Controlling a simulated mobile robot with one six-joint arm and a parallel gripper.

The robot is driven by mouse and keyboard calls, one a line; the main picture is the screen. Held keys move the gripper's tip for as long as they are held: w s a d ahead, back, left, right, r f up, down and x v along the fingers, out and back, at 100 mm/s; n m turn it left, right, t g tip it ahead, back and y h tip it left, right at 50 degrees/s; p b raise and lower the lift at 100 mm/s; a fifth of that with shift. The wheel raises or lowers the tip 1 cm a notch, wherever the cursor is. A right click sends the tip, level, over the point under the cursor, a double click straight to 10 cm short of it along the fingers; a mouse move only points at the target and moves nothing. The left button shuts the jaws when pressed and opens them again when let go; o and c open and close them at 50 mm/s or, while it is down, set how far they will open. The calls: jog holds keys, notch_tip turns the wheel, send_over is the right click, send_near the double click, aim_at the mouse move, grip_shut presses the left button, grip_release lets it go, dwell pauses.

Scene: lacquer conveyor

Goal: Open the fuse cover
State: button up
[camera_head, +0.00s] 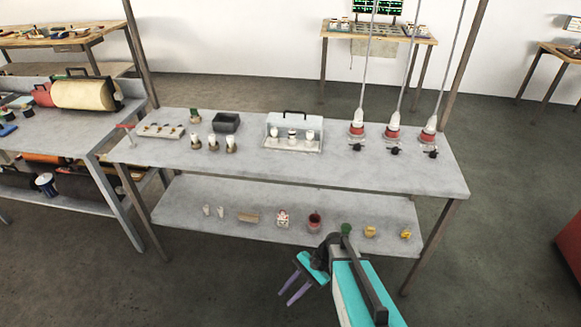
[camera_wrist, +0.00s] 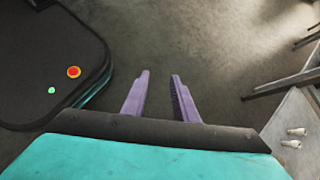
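My gripper (camera_head: 285,298) hangs low in front of the bench, well apart from the cover. In the wrist view its two purple fingers (camera_wrist: 160,77) stand apart with nothing between them, above the floor. The cover does not show there.
The grey bench (camera_head: 360,172) has a lower shelf (camera_head: 185,200) with small parts. White fuses on dark stands and a dark bin (camera_head: 226,122) are left of the cover. Red-based hanging devices (camera_head: 393,133) are to its right. Another bench stands left. Floor in front is clear.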

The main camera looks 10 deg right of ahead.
jog(key=s+d+f+n+g+h+b, duration=0.1)
jog(key=s+d+f+n+h, duration=0.3)
jog(key=s, duration=0.5)
jog(key=s+d+f+n+g+h+b, duration=0.1)
jog(key=s+d+f+n+h, duration=0.3)
jog(key=s+f+n, duration=0.3)
jog(key=s, duration=0.3)
jog(key=shift+d+f+h, duration=0.3)
jog(key=shift+f+h, duration=0.05)
jog(key=shift+h, duration=0.05)
jog(key=shift+s+d, duration=0.1)
